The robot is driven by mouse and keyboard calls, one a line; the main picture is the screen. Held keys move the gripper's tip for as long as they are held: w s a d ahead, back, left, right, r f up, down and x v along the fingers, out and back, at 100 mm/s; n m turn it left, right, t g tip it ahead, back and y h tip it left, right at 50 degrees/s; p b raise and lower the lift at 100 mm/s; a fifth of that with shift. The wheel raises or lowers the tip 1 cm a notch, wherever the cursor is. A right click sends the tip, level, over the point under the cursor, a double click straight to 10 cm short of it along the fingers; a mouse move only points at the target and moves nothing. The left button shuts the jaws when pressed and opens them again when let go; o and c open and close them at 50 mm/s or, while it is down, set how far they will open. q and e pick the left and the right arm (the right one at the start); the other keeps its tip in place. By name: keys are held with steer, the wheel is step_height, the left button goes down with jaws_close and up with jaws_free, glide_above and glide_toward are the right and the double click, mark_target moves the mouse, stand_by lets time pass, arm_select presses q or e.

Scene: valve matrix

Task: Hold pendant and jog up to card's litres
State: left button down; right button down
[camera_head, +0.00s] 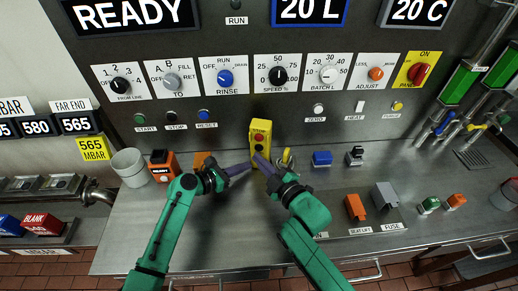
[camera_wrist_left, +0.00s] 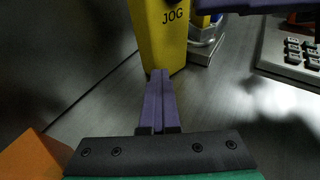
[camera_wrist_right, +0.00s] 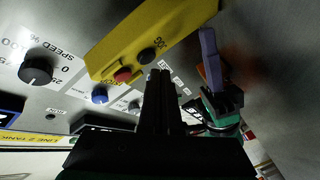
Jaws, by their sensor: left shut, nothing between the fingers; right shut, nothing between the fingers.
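The yellow pendant (camera_head: 261,131) stands upright at the back of the steel counter, against the panel. Its red button and black jog button show in the right wrist view (camera_wrist_right: 135,50); its JOG lettering shows in the left wrist view (camera_wrist_left: 158,40). My left gripper (camera_head: 249,167) is shut and empty, its tips low beside the pendant's foot. My right gripper (camera_head: 257,157) is shut and empty, its tips in front of the pendant near the jog button; contact cannot be told. The litre display (camera_head: 310,10) reads 20 L. No card with litres is readable.
Knobs line the panel, including the batch knob (camera_head: 328,74) and speed knob (camera_head: 278,75). A grey cup (camera_head: 129,166) and an orange-black device (camera_head: 162,167) stand left of my arms. The counter's front middle is clear.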

steer(key=shift+s+a, duration=0.25)
steer(key=shift+s, duration=0.55)
steer(key=shift+s+a, duration=0.2)
steer(key=shift+s, duration=0.6)
steer(key=shift+s+a, duration=0.25)
steer(key=shift+s, duration=0.55)
stand_by(1.2)
steer(key=s+a, duration=0.2)
steer(key=s, duration=0.2)
steer(key=w+d, duration=0.3)
steer(key=w, duration=0.6)
steer(key=shift+h, duration=0.3)
stand_by(1.7)
steer(key=shift+w+d, duration=0.2)
steer(key=shift+w, duration=0.25)
